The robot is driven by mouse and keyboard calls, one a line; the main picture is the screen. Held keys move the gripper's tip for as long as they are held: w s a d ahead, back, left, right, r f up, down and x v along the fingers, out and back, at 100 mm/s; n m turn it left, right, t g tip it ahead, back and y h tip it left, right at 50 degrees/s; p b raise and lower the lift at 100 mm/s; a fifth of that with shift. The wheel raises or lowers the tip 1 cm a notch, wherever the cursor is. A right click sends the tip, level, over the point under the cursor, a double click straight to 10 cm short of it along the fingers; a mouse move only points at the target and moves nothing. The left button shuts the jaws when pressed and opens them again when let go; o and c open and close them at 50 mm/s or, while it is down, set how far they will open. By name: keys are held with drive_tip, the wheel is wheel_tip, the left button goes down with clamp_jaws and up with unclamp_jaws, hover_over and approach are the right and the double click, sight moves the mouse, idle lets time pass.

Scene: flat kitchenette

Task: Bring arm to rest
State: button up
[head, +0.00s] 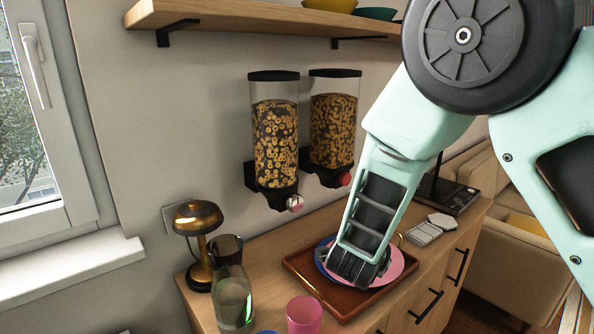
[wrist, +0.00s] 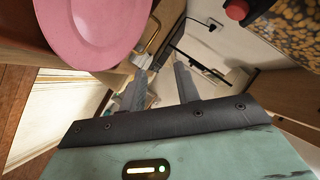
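My arm comes in from the upper right of the head view and bends down to the counter. My gripper (head: 358,270) hangs over the plates on the tray and hides part of them; its fingertips are hard to make out there. In the wrist view my gripper (wrist: 162,70) has its two dark fingers apart with no object between them. A pink plate (head: 396,264) shows beside the gripper, and its pink round surface (wrist: 95,30) fills the upper left of the wrist view, outside the fingers. I cannot tell whether the gripper touches it.
A brown tray (head: 299,263) on the wooden counter (head: 262,250) holds the plates. Two cereal dispensers (head: 275,135) (head: 333,125) hang on the wall behind. A brass lamp (head: 198,222), a glass carafe (head: 232,290) and a pink cup (head: 304,314) stand left of the tray. A shelf (head: 230,14) is above.

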drive_tip(key=s+a+r+n+g+y, duration=0.3)
drive_tip(key=s+a+n+g+y, duration=0.2)
drive_tip(key=s+a+n+y, duration=0.7)
drive_tip(key=s+d+r+n+g+h, duration=0.1)
drive_tip(key=s+d+n+g+h, duration=0.1)
drive_tip(key=s+n, duration=0.4)
drive_tip(key=s+d+r+n+g+h, duration=0.1)
drive_tip(key=s+d+n+g+h, duration=0.2)
drive_tip(key=s, duration=1.2)
drive_tip(key=n+g, duration=0.1)
drive_tip(key=n, duration=0.1)
drive_tip(key=shift+s+d+r+n+g, duration=0.15)
drive_tip(key=shift+s+n+g, duration=0.15)
drive_tip(key=shift+n, duration=0.1)
drive_tip(key=shift+w, duration=0.1)
drive_tip(key=c, duration=0.4)
drive_tip(key=shift+d, duration=0.1)
